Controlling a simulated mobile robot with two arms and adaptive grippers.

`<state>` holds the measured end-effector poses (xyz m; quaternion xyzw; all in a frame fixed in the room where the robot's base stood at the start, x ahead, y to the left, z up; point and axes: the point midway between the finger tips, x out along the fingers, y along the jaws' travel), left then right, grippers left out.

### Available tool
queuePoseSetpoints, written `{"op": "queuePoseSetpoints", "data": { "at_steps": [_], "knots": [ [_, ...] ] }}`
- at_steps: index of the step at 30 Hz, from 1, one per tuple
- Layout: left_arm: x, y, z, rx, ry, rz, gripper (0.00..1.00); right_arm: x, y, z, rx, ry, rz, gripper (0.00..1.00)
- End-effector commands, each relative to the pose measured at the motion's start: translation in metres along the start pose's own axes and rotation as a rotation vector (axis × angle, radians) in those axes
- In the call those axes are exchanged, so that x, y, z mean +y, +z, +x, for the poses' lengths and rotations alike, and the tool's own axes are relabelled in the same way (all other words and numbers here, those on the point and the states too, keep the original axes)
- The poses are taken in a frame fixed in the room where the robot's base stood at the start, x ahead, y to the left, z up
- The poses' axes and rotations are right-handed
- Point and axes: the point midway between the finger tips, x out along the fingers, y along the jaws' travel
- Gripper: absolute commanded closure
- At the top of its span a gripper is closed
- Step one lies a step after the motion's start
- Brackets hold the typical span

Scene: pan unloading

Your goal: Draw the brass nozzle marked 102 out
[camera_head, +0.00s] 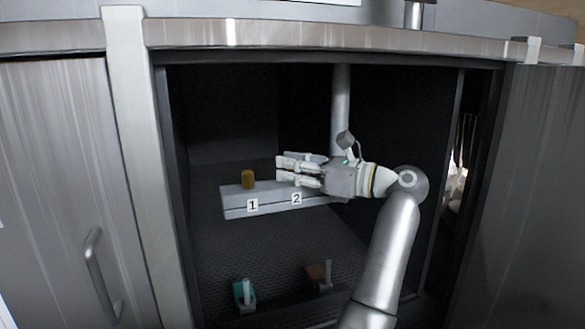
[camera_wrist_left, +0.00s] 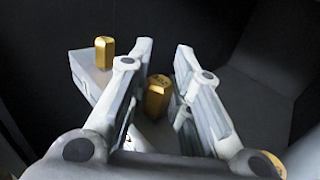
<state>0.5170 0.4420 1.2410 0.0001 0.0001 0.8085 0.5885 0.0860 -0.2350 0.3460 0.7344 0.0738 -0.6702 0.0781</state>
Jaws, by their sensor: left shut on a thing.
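My left gripper (camera_head: 280,170) is inside the open cabinet, over the light grey block near label 2. In the head view the fingers hide this nozzle. Another brass nozzle (camera_head: 248,179) stands upright on the block near label 1. It also shows left of the fingers in the wrist view (camera_wrist_left: 104,52). My right gripper is not in view.
The grey block (camera_head: 234,210) bears labels 1 and 2. A brass piece (camera_wrist_left: 273,163) shows at the wrist view's lower right edge, partly hidden. A teal holder (camera_head: 239,291) and a brown one (camera_head: 315,273) stand on the cabinet floor. A grey pole (camera_head: 341,100) rises behind my gripper.

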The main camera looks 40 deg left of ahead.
Motion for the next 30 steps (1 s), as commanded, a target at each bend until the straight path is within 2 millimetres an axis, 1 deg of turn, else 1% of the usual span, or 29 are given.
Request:
{"op": "queuePoseSetpoints", "data": {
  "at_steps": [30],
  "knots": [
    [0.000, 0.013, 0.000, 0.000, 0.000, 0.000, 1.00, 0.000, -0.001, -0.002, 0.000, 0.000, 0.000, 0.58]
  ]
}}
